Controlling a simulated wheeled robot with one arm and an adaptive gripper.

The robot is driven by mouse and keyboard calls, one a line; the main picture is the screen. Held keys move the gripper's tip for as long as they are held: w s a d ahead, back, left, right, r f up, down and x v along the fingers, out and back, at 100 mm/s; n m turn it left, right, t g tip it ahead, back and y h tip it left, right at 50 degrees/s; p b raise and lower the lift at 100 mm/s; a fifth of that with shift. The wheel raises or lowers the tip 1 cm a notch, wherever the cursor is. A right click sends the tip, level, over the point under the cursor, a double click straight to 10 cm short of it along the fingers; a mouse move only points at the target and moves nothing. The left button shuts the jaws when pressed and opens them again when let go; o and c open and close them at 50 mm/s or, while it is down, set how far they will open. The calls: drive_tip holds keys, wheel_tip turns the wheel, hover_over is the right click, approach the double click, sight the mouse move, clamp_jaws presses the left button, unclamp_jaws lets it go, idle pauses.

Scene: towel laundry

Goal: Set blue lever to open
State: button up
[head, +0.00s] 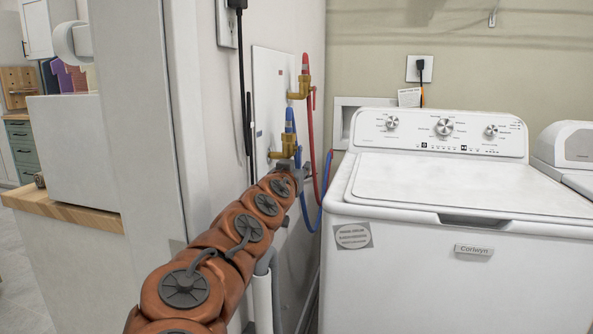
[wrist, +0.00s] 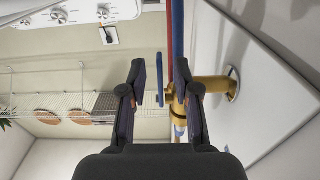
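The blue lever (wrist: 160,80) is a thin blue bar beside the brass valve body (wrist: 207,90) in the wrist view. It lies between my open fingers, with a gap to the left finger; contact with either finger cannot be confirmed. In the head view the blue lever (head: 298,156) is small, at the right of the lower brass valve (head: 286,148), and runs roughly upright. My gripper (wrist: 163,95) is open around the valve area, and the right finger overlaps the brass body. In the head view my gripper (head: 308,172) is mostly hidden behind my arm.
A second brass valve with a red handle (head: 313,97) sits just above. Red and blue hoses (head: 321,200) hang between the wall panel (head: 272,75) and the white washer (head: 440,190). A partition wall (head: 145,120) stands close left of my arm.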

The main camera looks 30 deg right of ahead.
drive_tip(key=shift+a, duration=0.1)
drive_tip(key=v, duration=1.2)
idle(0.4)
drive_tip(key=shift+r, duration=0.1)
idle(0.4)
